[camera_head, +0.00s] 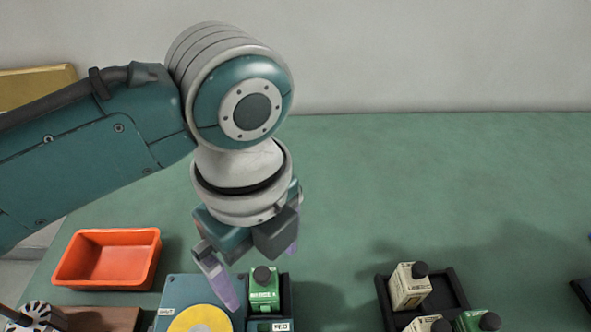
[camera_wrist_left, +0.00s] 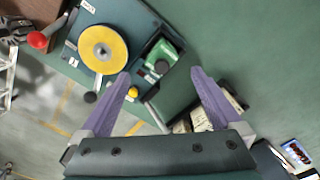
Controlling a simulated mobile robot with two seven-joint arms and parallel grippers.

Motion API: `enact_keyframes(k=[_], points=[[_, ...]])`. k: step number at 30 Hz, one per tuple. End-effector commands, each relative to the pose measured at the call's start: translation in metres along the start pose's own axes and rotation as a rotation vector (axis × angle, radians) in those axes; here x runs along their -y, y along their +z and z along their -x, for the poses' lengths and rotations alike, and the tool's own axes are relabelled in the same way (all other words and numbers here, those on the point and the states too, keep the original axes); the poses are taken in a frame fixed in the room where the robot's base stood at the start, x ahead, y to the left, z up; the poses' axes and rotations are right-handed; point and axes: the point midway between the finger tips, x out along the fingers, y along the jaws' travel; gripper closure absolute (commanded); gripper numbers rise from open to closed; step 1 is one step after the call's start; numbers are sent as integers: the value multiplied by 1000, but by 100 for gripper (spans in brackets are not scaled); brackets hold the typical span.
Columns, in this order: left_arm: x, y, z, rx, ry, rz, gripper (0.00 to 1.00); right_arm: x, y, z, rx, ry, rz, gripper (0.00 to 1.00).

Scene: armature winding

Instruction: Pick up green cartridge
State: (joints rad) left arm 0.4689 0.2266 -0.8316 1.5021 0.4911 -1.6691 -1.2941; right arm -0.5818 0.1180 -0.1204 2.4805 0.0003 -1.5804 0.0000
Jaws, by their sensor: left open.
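A green cartridge (camera_head: 264,289) with a dark round cap stands in a black slot at the right side of a teal machine. It also shows in the left wrist view (camera_wrist_left: 162,50), beyond and between my fingertips. Another green cartridge (camera_head: 476,322) sits in a black tray at the lower right, cut off by the picture's edge. My left gripper (camera_head: 262,280) is open and empty, pointing down above the machine, its purple fingers spread around the slot area; it also shows in the left wrist view (camera_wrist_left: 161,72). Its height above the cartridge is hard to tell.
The teal machine carries a yellow disc (camera_head: 200,322). An orange bin (camera_head: 108,258) stands at the left. The black tray (camera_head: 452,284) also holds cream cartridges (camera_head: 409,286). The green table is clear behind the tray.

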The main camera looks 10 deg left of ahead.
Motion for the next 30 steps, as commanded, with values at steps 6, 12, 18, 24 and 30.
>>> enact_keyframes(k=[6,12,18,24,30], points=[[1,4,-31,-1,2,4,1,0,2,-6,0,0,0,0],[1,5,-53,1,0,2,1,0,4,-11,0,0,1,0],[2,5,-53,1,-2,1,1,0,3,-10,0,1,1,0],[1,5,-53,1,-2,1,19,0,3,-10,0,2,3,0],[1,5,-53,1,-2,1,42,-1,3,-10,0,3,3,0]])
